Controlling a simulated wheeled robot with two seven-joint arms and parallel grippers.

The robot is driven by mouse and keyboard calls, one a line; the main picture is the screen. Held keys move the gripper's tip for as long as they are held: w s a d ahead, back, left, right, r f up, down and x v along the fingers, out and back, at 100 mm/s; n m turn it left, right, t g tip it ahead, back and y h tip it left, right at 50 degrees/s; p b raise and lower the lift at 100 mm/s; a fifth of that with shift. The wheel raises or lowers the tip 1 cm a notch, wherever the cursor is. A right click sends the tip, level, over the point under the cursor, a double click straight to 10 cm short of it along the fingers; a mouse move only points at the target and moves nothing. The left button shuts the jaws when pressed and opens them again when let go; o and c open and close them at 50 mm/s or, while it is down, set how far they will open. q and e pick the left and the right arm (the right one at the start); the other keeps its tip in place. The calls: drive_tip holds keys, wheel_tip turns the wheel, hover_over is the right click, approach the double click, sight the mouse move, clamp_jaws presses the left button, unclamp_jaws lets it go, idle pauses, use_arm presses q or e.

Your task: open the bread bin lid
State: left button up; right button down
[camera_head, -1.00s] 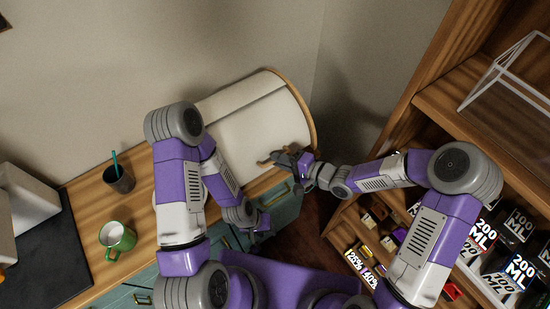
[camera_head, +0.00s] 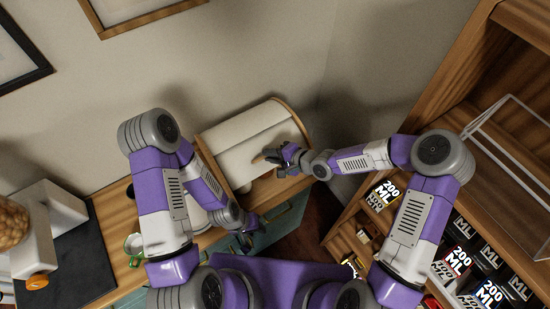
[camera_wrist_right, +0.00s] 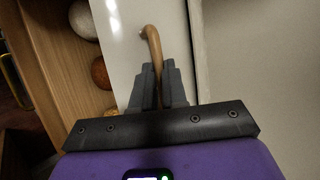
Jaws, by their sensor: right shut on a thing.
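The bread bin (camera_head: 294,114) stands on the counter, with a white lid (camera_head: 250,146) and wooden sides. The lid is partly raised, leaving a gap along its lower front. In the right wrist view, the white lid (camera_wrist_right: 122,38) is beside the opening, where round items (camera_wrist_right: 100,73) show inside. My right gripper (camera_head: 270,156) is at the lid's front, shut on its curved wooden handle (camera_wrist_right: 153,45); the grey fingers (camera_wrist_right: 159,85) lie on both sides of it. My left gripper (camera_head: 250,228) hangs low by the counter's front, away from the bin; its fingers are too small to judge.
A wooden shelf unit (camera_head: 400,130) with several labelled boxes stands at right. Teal drawers (camera_head: 270,235) are below the counter.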

sight(265, 143)
drive_tip(key=shift+w+a+r, duration=0.3)
drive_tip(key=shift+w, duration=0.2)
drive_tip(key=shift+w+a+r, duration=0.3)
drive_tip(key=shift+w, duration=0.15)
drive_tip(key=shift+w+a+r+p, duration=0.3)
drive_tip(key=shift+w+a+r, duration=0.2)
drive_tip(key=shift+w+a, duration=0.2)
drive_tip(key=c, duration=1.2)
unclamp_jaws()
drive_tip(key=shift+d, duration=0.1)
drive_tip(key=shift+o, duration=0.2)
wheel_tip(265, 143, up, 10)
drive_tip(key=shift+s+f, duration=0.1)
